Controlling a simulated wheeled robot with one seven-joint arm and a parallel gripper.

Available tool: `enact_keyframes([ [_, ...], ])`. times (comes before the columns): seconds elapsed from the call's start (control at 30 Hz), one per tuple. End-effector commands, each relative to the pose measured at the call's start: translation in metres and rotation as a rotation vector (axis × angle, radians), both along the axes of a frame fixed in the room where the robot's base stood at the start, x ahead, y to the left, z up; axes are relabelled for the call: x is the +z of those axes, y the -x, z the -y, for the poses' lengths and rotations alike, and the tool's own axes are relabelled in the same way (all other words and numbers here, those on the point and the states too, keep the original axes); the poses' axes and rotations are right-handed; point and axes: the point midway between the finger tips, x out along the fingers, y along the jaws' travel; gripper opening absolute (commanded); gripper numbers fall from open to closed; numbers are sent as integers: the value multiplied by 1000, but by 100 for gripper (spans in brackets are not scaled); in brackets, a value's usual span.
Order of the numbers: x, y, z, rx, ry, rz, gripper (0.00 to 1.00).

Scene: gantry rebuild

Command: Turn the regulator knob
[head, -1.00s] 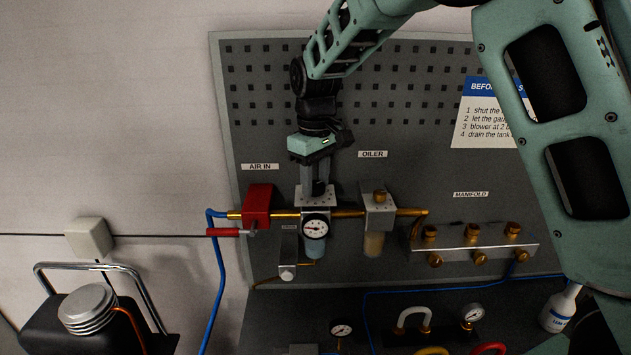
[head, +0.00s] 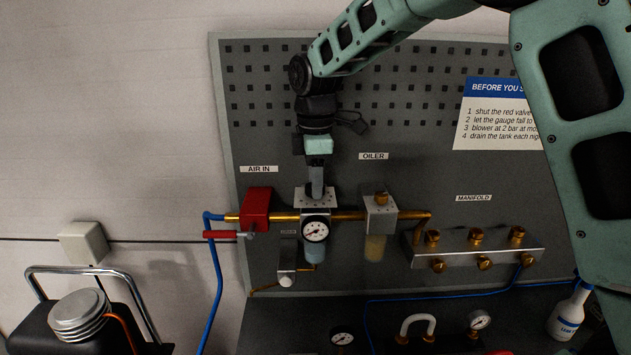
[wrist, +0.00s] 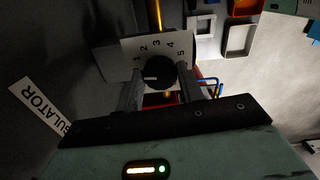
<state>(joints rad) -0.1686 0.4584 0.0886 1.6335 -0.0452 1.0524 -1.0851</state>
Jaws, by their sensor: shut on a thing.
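The regulator (head: 315,203) is a grey block on the brass pipe, with a round white gauge (head: 315,229) on its front. In the wrist view its black knob (wrist: 160,72) stands on a white plate (wrist: 118,60) numbered 1 to 5. The knob's white pointer mark points left, near the 1. My gripper (head: 316,194) reaches straight down onto the regulator's top. In the wrist view my gripper (wrist: 159,82) has one finger on each side of the knob and is shut on it. The fingers hide the knob in the head view.
A red valve block (head: 256,207) with a red lever (head: 220,234) sits close left on the pipe. The oiler (head: 380,205) stands close right, and a manifold (head: 475,257) with brass fittings lies further right. The perforated panel (head: 270,95) is directly behind my gripper.

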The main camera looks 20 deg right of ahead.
Motion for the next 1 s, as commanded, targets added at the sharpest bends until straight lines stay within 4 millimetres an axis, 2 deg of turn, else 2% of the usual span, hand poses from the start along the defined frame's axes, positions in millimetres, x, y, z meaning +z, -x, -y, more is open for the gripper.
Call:
enact_keyframes([
  [0.33, 2, -1, 0, 104, -1, 5, 15],
  [0.77, 2, -1, 0, 114, -1, 5, 15],
  [0.8, 2, -1, 0, 114, -1, 6, 40],
  [0.87, 2, -1, 0, 114, 0, 5, 57],
  [1.0, 1, -1, 0, 113, 0, 3, 59],
])
